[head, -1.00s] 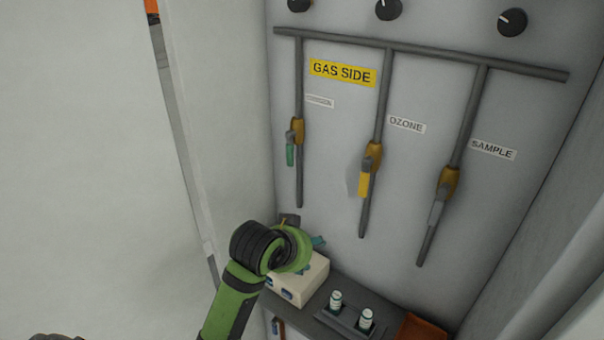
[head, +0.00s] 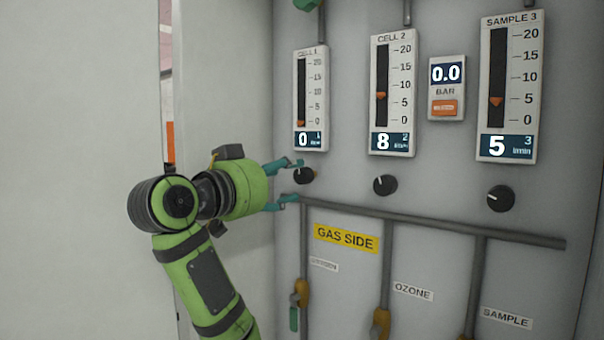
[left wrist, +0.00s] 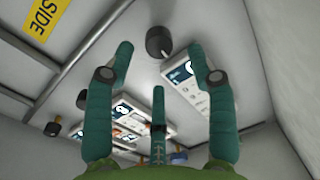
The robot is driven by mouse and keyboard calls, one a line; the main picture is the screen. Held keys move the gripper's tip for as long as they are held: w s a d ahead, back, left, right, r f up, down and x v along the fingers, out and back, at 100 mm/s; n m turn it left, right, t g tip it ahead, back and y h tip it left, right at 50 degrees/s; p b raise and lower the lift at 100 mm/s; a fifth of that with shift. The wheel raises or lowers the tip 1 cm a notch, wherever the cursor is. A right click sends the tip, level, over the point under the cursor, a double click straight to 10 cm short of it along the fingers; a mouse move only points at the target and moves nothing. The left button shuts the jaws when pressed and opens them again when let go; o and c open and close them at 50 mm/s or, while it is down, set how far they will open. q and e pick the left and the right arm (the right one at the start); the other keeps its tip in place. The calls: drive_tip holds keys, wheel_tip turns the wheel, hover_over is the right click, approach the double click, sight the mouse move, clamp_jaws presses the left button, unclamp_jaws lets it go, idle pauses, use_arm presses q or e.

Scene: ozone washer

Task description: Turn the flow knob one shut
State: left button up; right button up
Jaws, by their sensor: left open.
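Flow knob one (head: 303,175) is a round black knob with a pale pointer mark, under the CELL 1 flow meter (head: 311,98). That meter reads 0 and its orange float is low. My left gripper (head: 297,181) is open and empty, its teal fingers on either side of the knob in the head view. In the left wrist view the knob (left wrist: 159,40) shows between the two outer fingertips (left wrist: 162,48), with no clear contact. Parts of the knob's near side are close to the fingers, and the exact gap cannot be told. My right gripper is not in view.
The CELL 2 knob (head: 385,185) and SAMPLE 3 knob (head: 501,198) sit to the right, below meters reading 8 and 5. A grey horizontal pipe (head: 430,229) runs just below the knobs. A yellow GAS SIDE label (head: 346,238) is under it. A pale wall is close on the left.

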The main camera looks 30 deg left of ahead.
sight(300, 175)
use_arm(q)
drive_tip(key=w+p, duration=0.2)
drive_tip(key=w, duration=0.3)
drive_tip(key=shift+w+d+r+p, duration=0.1)
drive_tip(key=shift+d+p, duration=0.05)
drive_tip(key=shift+p, duration=0.25)
drive_tip(key=shift+w, duration=0.35)
clamp_jaws()
